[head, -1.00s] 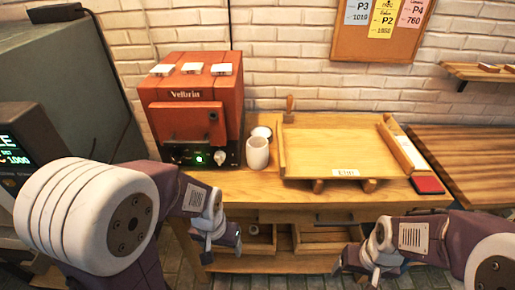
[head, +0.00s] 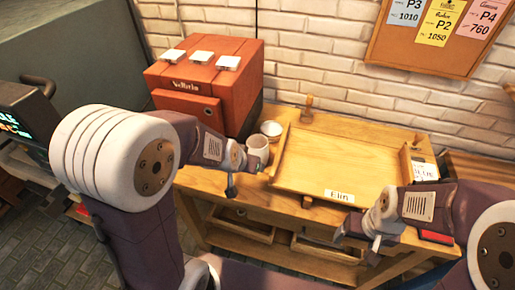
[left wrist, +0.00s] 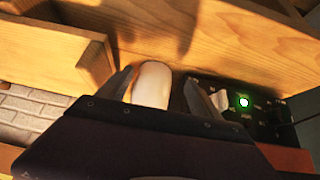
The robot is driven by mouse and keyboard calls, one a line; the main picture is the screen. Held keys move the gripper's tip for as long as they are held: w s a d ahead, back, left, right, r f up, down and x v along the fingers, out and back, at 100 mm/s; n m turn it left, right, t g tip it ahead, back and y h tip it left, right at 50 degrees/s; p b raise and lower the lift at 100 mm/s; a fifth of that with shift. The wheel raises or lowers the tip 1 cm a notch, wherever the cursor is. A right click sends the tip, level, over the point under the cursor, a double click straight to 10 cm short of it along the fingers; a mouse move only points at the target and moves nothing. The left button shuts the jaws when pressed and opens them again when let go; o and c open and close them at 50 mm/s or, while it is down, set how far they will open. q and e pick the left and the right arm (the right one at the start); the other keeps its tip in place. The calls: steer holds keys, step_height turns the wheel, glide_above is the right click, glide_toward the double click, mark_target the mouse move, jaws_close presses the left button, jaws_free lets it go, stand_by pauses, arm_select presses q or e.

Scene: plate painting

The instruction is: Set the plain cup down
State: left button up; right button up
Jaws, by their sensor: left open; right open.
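A plain white cup (head: 258,147) stands upright on the wooden bench, between the red oven and the wooden tray board. My left gripper (head: 246,175) is at the cup's near side, open. In the left wrist view the white cup (left wrist: 152,84) lies between the two spread fingers of my left gripper (left wrist: 158,92), with a gap at the right finger. Whether the left finger touches it I cannot tell. My right gripper (head: 358,238) is open and empty in front of the bench, right of the cup.
A small white bowl-like vessel (head: 271,129) stands just behind the cup. The red oven (head: 208,82) is close on the left. The rimmed wooden board (head: 340,168) with a name label (head: 342,196) is close on the right, its surface bare. A wooden-handled tool (head: 307,110) stands behind.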

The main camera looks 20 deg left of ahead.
arm_select(q)
steer(key=t, duration=0.2)
glide_toward(260, 146)
steer(key=b+x, duration=0.1)
steer(key=x, duration=0.1)
steer(key=shift+w+f+b, duration=0.1)
steer(key=shift+f+b, duration=0.2)
steer(key=shift+f, duration=0.1)
steer(key=shift+w+f, duration=0.1)
steer(key=shift+w, duration=0.15)
steer(key=x, duration=0.5)
steer(key=shift+w+b, duration=0.1)
steer(key=shift+b, duration=0.25)
steer(key=shift+c, duration=1.2)
steer(key=c, duration=1.1)
